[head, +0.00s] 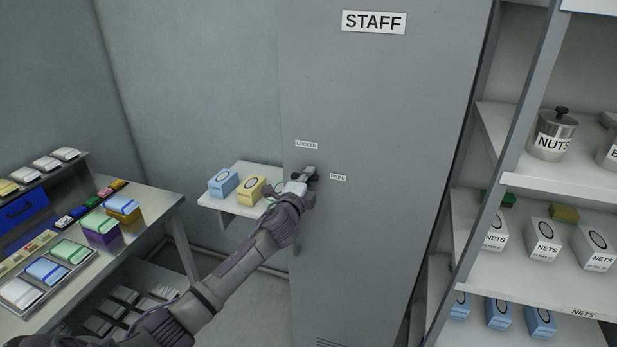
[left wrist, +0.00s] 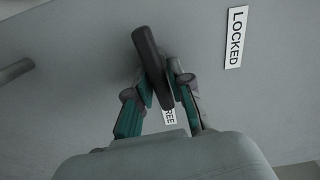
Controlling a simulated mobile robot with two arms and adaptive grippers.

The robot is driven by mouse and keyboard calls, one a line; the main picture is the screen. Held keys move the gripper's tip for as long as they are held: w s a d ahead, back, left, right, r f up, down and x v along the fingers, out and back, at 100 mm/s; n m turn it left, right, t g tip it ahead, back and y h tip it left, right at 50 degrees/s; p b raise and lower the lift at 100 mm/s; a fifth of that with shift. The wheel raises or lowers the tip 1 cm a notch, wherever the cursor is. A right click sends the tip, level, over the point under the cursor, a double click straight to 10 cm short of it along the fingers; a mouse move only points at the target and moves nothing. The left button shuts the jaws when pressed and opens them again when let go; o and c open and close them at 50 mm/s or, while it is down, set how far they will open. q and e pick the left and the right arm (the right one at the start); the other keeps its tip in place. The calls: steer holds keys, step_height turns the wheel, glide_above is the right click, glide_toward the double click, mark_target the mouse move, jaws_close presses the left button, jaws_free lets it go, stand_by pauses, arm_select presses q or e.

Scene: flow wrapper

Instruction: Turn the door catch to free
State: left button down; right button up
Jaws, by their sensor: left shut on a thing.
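The grey door (head: 385,120) carries a STAFF sign and two small labels, LOCKED (head: 306,145) and FREE (head: 338,177). My left gripper (head: 304,178) is at the door, beside these labels. In the left wrist view the dark catch (left wrist: 151,62) stands between the fingers of my left gripper (left wrist: 160,90), which are shut on it. There the LOCKED label (left wrist: 235,37) is in full view to the right, and the FREE label (left wrist: 168,116) is partly hidden behind the fingers and the catch. My right gripper is in neither view.
A small shelf with a blue box (head: 223,182) and a yellow box (head: 251,190) is left of the door, close to my left forearm. A bench (head: 150,205) with trays stands at the left. Shelving (head: 515,185) with tins and boxes stands at the right.

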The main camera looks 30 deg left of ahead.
arm_select(q)
steer(key=shift+f+m, duration=0.1)
steer(key=shift+m, duration=0.4)
steer(key=c, duration=1.1)
jaws_free()
steer(key=shift+a, duration=0.1)
steer(key=v, duration=1.2)
